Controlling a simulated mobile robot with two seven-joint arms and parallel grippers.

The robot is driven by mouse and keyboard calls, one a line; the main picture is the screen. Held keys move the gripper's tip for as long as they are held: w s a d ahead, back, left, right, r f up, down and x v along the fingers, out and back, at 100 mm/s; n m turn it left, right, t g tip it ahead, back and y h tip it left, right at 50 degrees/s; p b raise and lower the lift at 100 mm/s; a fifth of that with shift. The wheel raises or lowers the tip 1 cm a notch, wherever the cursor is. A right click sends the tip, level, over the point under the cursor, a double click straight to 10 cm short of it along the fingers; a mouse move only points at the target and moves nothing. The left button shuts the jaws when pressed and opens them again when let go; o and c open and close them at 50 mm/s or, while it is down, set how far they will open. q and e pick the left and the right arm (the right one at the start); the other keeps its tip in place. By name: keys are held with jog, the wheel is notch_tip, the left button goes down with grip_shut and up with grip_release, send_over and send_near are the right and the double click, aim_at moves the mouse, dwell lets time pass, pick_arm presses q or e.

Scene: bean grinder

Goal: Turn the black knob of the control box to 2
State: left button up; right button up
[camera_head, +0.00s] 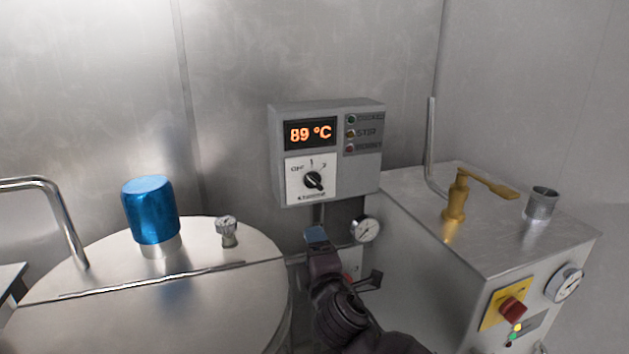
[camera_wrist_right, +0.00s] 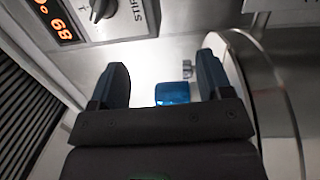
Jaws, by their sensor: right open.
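The grey control box (camera_head: 326,151) hangs on the metal wall and its display reads 89 °C. Its black knob (camera_head: 313,181) sits on a white dial plate marked OFF, 1 and 2. The knob's exact pointing is too small to tell. My right gripper (camera_head: 317,236) is below the box, apart from the knob. In the right wrist view its two fingers (camera_wrist_right: 162,82) are spread with nothing held between them. The knob (camera_wrist_right: 103,9) shows there at the top edge, above the left finger. My left gripper is not in view.
A round metal tank (camera_head: 215,296) with a blue cap (camera_head: 151,210) and a small gauge (camera_head: 227,231) stands at left. A metal machine (camera_head: 420,240) with a brass lever (camera_head: 455,197) stands at right. A pressure gauge (camera_head: 366,229) is close beside my right gripper.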

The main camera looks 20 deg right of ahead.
aim_at(316, 186)
notch_tip(316, 186, up, 6)
jog(key=d+n+t+h, duration=0.1)
jog(key=n+t+h, duration=0.1)
jog(key=n+h, duration=0.35)
jog(key=shift+y, duration=0.45)
jog(key=p+x, duration=0.1)
jog(key=x, duration=0.9)
jog(key=shift+f+p, duration=0.15)
jog(key=shift+p, duration=0.2)
jog(key=shift+w+d, duration=0.1)
jog(key=shift+w, duration=0.5)
jog(key=c, duration=0.9)
jog(key=shift+g, duration=0.3)
